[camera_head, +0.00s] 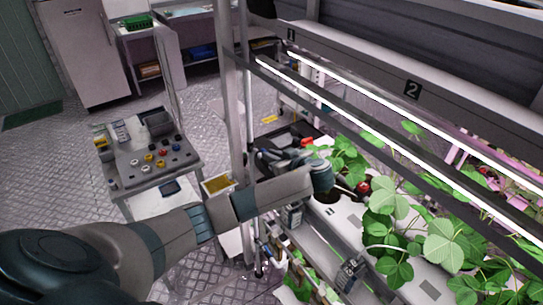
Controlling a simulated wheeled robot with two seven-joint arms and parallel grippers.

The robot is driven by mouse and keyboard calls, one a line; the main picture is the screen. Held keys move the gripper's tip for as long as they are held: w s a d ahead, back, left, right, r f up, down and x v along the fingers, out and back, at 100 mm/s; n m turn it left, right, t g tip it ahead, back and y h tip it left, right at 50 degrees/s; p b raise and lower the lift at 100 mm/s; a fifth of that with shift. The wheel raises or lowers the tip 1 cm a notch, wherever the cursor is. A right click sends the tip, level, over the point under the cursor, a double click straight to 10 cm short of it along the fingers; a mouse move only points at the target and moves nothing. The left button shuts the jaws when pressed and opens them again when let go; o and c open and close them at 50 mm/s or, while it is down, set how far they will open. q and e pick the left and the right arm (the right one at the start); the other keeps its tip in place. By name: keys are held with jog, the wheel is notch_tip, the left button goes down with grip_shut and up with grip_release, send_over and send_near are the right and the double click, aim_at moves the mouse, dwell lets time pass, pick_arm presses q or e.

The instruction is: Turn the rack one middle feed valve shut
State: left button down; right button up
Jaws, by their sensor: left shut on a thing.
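My left arm reaches in from the lower left, and its wrist bends back at the rack's near end. My left gripper (266,160) is beside the upright post (237,110), shut on the feed valve. The gripper and post hide most of the valve, so its handle angle cannot be told. A small red part (306,141) shows just behind the wrist. The rack carries number plates 1 (291,35) and 2 (412,90). My right gripper is not in view.
Leafy strawberry plants (443,243) grow in white troughs to the right, close to my wrist, under bright light bars (390,103). A grey cart (150,163) with small coloured items stands left. A yellow-topped box (218,184) is near my forearm.

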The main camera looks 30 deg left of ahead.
pick_arm(q)
jog(key=shift+s+f+m+t+h+b, duration=0.25)
jog(key=shift+m+t+h+b, duration=0.45)
jog(key=shift+b, duration=0.6)
jog(key=a+m+t+h+b, duration=0.1)
jog(key=m+t+h+b, duration=0.1)
jog(key=m+h, duration=0.3)
jog(key=a+m+t+h+b, duration=0.1)
jog(key=m+h+b, duration=0.2)
jog(key=m+h, duration=0.3)
jog(key=s+a+m+t+h+b, duration=0.1)
jog(key=m+t+h+b, duration=0.1)
jog(key=m+h, duration=0.3)
jog(key=shift+a+r+m+t+b, duration=0.15)
jog(key=shift+a+m+t+b, duration=0.2)
jog(key=shift+b, duration=0.35)
